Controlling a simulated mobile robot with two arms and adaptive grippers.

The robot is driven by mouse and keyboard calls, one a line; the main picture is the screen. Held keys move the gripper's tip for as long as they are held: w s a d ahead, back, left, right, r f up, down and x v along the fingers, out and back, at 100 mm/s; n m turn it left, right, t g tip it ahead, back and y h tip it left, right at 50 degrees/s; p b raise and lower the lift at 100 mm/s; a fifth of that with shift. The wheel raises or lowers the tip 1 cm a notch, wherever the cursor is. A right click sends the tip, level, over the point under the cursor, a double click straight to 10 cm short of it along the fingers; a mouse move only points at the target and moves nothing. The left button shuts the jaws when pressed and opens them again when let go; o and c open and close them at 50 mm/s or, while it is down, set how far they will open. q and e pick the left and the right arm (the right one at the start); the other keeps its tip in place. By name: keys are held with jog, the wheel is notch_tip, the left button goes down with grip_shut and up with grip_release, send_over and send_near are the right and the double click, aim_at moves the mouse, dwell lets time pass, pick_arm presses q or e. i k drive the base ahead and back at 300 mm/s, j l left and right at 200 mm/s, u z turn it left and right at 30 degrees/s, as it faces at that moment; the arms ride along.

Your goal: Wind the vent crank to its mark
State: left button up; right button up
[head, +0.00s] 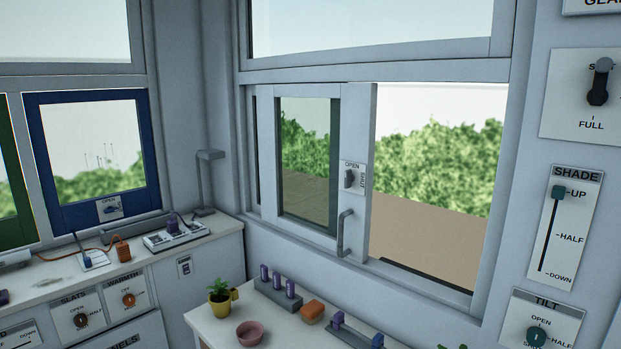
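I cannot pick out a vent crank or its mark for certain in the head view. A sliding window pane (308,160) stands in the back window, with bare opening to its right. Its frame has a grey pull handle (343,232) and a small latch plate (353,178) lettered OPEN and SHUT. A blue-framed window (40,150) is on the left, with a small blue knob on a plate (110,208) at its lower edge. Neither of my grippers is in view.
The right wall has a SHADE slider (557,193) near UP, a TILT knob (536,337) and a black knob (598,92) above FULL. The left counter has SLATS (81,320) and WARMTH (128,299) knobs. The front counter holds a yellow potted plant (219,303) and a pink bowl (250,333).

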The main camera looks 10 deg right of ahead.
aim_at(598, 96)
jog(key=z, duration=1.55)
jog(key=l, duration=0.3)
jog(key=i+l, duration=0.1)
jog(key=l, duration=0.2)
